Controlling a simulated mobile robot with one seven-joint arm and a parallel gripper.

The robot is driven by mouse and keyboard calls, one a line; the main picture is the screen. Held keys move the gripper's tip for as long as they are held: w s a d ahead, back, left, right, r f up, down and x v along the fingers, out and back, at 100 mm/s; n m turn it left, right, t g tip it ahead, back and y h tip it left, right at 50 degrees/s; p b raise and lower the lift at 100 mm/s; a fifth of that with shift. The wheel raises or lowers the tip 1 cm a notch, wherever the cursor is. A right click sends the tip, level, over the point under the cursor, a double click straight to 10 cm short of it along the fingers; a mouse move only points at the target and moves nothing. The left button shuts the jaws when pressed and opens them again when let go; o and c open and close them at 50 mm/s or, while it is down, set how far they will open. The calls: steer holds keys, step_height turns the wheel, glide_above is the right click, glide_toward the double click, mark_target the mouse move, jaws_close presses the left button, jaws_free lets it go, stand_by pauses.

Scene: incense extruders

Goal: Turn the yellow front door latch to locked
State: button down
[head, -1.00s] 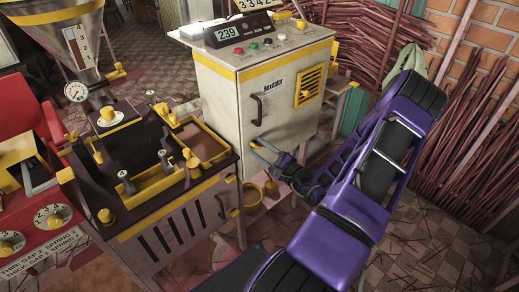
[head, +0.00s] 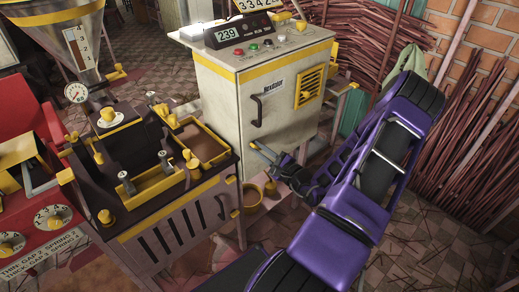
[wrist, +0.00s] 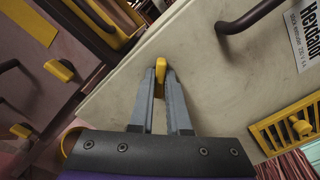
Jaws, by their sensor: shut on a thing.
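The yellow latch (wrist: 161,68) is a small lever on the pale front door (wrist: 215,75) of the cabinet, below the door's dark handle. In the wrist view my gripper (wrist: 160,84) has both fingertips closed on the latch, one on each side. Its upper end shows above the tips and points roughly up in that picture. The fingers hide its lower part. In the head view my gripper (head: 258,149) is at the lower front of the cabinet (head: 223,95), and the latch is too small to make out there.
A dark door handle (head: 257,110) and a yellow vent (head: 310,86) are on the cabinet. A dark machine with yellow trays (head: 150,190) stands close on the left. A yellow ring-shaped bowl (head: 250,194) is low beside it. Stick bundles (head: 460,150) lean at the right.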

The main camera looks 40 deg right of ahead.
steer(key=shift+r+m, duration=0.1)
steer(key=shift+m, duration=0.3)
steer(key=shift+m+p, duration=0.95)
steer(key=shift+m, duration=0.05)
steer(key=m+p, duration=0.2)
steer(key=m, duration=0.1)
steer(key=shift+d+m, duration=0.1)
steer(key=shift+m, duration=0.3)
steer(key=m+p, duration=0.2)
steer(key=m, duration=0.3)
steer(key=shift+m, duration=0.7)
steer(key=c, duration=0.9)
jaws_free()
